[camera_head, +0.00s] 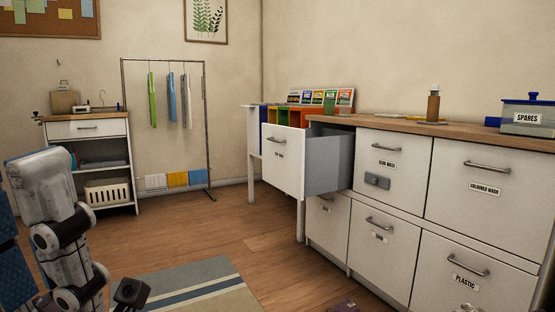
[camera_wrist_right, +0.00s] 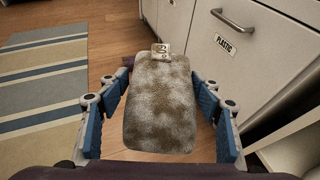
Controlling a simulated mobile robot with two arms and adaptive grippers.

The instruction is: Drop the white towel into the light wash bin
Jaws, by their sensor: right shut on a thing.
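In the right wrist view, a whitish towel (camera_wrist_right: 160,105) with brown-grey blotches and a small pale tag at its far end is held between the blue pads of my right gripper (camera_wrist_right: 165,100). It is above the floor, beside the cabinet front. An open white drawer (camera_head: 282,160) with grey inner sides sticks out at the left end of the cabinet row. Its small label is too blurred to read surely, and its inside bottom is hidden. My left arm shows at the left edge of the head view; its jaws cannot be made out.
Closed drawers marked dark wash (camera_head: 385,185), coloured wash (camera_head: 485,215) and plastic (camera_head: 450,262) fill the cabinet front. The wooden counter (camera_head: 400,126) carries a bottle (camera_head: 433,106) and a spares box (camera_head: 527,120). A striped rug (camera_head: 195,290) lies on the open floor.

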